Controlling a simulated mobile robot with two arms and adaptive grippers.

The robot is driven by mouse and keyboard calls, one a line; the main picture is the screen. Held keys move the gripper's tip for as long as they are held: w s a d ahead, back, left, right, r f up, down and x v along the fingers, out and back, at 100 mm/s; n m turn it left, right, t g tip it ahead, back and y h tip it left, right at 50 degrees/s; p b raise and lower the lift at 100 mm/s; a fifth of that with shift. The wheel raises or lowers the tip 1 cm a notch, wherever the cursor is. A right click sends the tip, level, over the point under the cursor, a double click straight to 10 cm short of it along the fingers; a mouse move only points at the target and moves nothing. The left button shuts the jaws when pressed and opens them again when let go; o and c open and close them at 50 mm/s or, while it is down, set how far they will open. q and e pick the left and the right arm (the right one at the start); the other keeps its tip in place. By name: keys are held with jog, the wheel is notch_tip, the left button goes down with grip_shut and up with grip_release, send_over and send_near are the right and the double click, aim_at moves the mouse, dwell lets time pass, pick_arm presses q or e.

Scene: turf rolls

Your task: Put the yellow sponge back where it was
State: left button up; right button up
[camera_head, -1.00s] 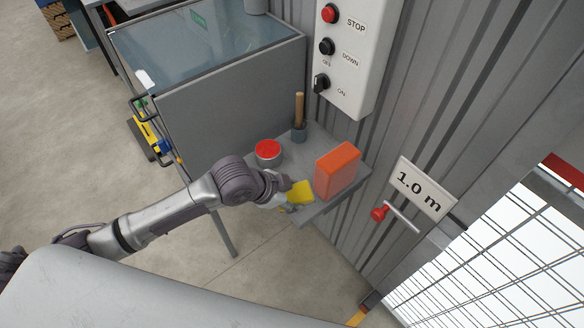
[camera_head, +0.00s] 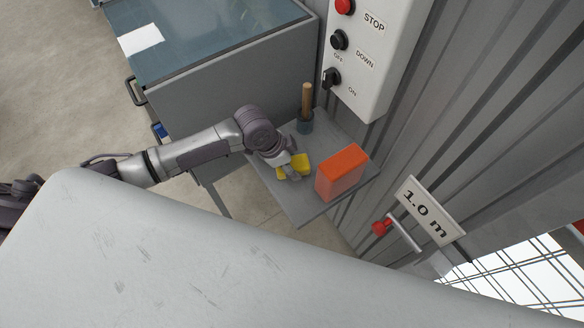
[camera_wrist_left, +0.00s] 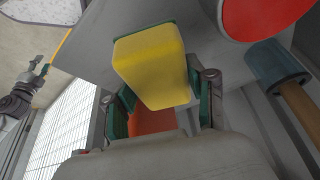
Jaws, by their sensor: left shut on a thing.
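The yellow sponge (camera_head: 301,162) is between the fingers of my left gripper (camera_head: 291,168), over the grey wall shelf (camera_head: 303,208). In the left wrist view the sponge (camera_wrist_left: 150,68), yellow with a thin green layer, sits between the two fingers of the left gripper (camera_wrist_left: 160,98). The fingers are shut on its sides. I cannot tell whether the sponge touches the shelf.
An orange box (camera_head: 341,172) stands right of the sponge on the shelf. A blue pot with a wooden handle (camera_head: 306,121) stands at the back. A red-topped tin (camera_wrist_left: 262,12) shows in the wrist view. A control box (camera_head: 367,55) and a red-knobbed lever (camera_head: 381,226) are on the wall.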

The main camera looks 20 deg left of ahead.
pick_arm(q)
notch_tip(320, 180, down, 4)
jog(key=shift+w+r, duration=0.1)
jog(key=shift+r, duration=0.15)
jog(key=shift+f, duration=0.2)
pick_arm(e)
jog(key=w, duration=0.2)
jog(key=shift+w+d+r, duration=0.15)
jog(key=shift+w+r, duration=0.15)
jog(key=shift+w, duration=0.05)
jog(key=shift+s, duration=0.1)
pick_arm(q)
jog(key=o, duration=0.7)
jog(key=shift+f, duration=0.1)
jog(key=o, duration=0.4)
pick_arm(e)
jog(key=shift+s, duration=0.4)
